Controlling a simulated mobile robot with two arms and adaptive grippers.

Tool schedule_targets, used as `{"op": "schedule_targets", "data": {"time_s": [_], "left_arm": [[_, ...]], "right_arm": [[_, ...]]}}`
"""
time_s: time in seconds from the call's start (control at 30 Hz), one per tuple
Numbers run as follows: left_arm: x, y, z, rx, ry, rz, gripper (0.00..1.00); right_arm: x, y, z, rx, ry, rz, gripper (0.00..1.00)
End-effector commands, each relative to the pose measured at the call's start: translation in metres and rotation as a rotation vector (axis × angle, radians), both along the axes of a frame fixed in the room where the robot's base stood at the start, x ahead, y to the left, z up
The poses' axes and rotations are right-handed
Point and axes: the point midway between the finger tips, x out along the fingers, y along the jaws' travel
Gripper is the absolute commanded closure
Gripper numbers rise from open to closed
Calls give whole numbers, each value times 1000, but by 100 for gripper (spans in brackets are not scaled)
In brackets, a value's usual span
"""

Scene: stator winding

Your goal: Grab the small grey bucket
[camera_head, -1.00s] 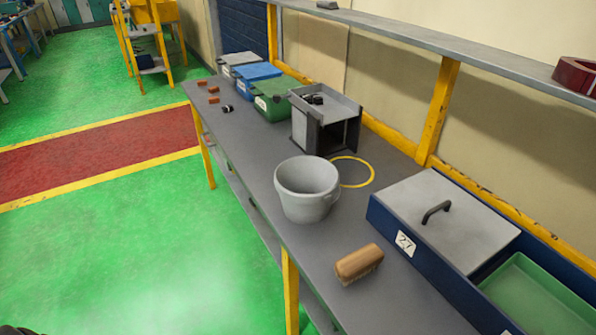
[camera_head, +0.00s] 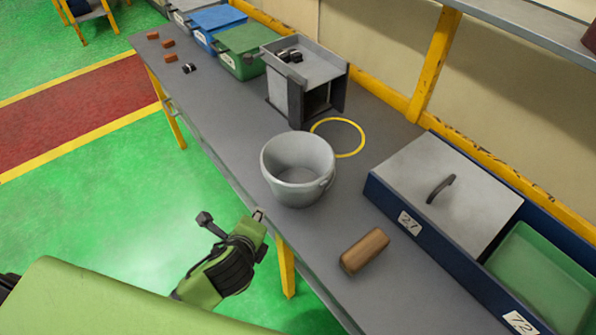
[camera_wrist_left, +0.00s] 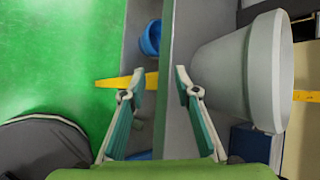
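The small grey bucket (camera_head: 296,192) stands upright on the grey workbench, near its front edge, and looks empty. In the left wrist view the bucket (camera_wrist_left: 222,72) fills the right side. My left gripper (camera_head: 231,216), on the green arm, is at the bench's front edge, to the lower left of the bucket and apart from it. In the left wrist view my left gripper (camera_wrist_left: 161,84) has its two fingers spread with nothing between them. The right finger looks close to the bucket's wall. My right gripper is not in view.
A wooden brush (camera_head: 364,250) lies in front of the bucket. A blue bin (camera_head: 391,211) with a grey lid stands right. A grey open-sided box (camera_head: 284,97) and a yellow ring (camera_head: 352,153) are behind. A blue container (camera_wrist_left: 151,38) shows below the bench edge.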

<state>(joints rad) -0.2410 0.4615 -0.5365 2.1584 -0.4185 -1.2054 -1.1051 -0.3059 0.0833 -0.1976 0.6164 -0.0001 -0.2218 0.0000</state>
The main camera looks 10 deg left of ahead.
Motion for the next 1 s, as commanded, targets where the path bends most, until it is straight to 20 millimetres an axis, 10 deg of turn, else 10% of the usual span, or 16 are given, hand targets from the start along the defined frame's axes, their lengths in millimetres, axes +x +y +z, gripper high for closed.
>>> {"op": "schedule_targets", "data": {"time_s": [0.2, 0.37, 1.0], "left_arm": [[20, -10, 102, 555, -143, -423, 71], [20, -14, 134, 764, -182, -543, 71], [98, -5, 109, 812, -188, -568, 71]], "right_arm": [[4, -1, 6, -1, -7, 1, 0], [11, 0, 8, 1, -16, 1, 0], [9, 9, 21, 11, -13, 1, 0]]}}
